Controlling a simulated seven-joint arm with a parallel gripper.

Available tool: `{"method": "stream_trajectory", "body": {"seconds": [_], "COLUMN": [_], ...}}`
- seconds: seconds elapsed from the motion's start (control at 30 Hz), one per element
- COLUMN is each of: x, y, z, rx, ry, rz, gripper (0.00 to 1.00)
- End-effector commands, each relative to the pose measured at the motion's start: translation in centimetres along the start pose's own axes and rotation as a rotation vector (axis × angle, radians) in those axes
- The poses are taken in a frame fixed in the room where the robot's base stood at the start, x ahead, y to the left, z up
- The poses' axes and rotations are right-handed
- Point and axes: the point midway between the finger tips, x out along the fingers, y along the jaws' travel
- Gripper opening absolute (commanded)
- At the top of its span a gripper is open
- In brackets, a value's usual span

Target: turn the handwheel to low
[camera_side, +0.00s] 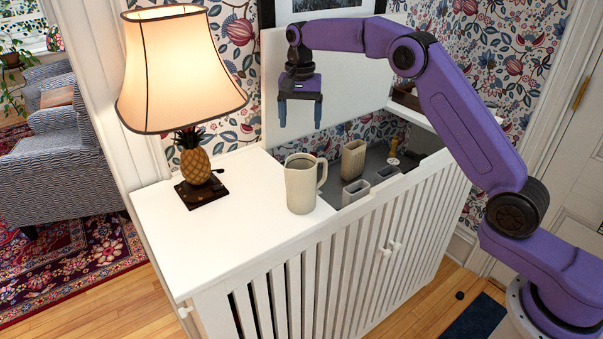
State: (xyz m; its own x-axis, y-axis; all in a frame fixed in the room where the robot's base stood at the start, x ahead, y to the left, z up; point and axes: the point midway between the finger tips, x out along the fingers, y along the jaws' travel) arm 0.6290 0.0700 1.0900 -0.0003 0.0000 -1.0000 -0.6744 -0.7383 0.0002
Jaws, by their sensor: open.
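My gripper (300,124) hangs above the cabinet with its two blue-grey fingers pointing down. The fingers are apart and nothing is between them. No handwheel shows clearly.
A cream mug (301,184) stands on the white cabinet top (220,241), with a lit pineapple lamp (194,160) to its left. Beige (354,160) and grey (356,191) open holders stand in the bay. A raised white panel (345,80) is behind my gripper.

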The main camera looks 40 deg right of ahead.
Motion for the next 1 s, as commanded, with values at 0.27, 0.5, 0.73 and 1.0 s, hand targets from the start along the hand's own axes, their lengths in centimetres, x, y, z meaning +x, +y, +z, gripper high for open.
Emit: {"method": "stream_trajectory", "body": {"seconds": [0.27, 0.5, 0.73, 1.0], "x": [1.2, 5.1, 9.5, 14.3], "y": [0.2, 0.2, 0.3, 0.2], "z": [-1.1, -1.0, -1.0, -1.0], "rx": [0.048, 0.046, 0.047, 0.046], "ry": [-0.001, -0.003, -0.003, -0.002], "rz": [0.002, 0.004, 0.004, 0.002], "gripper": [0.79, 0.79, 0.79, 0.79]}}
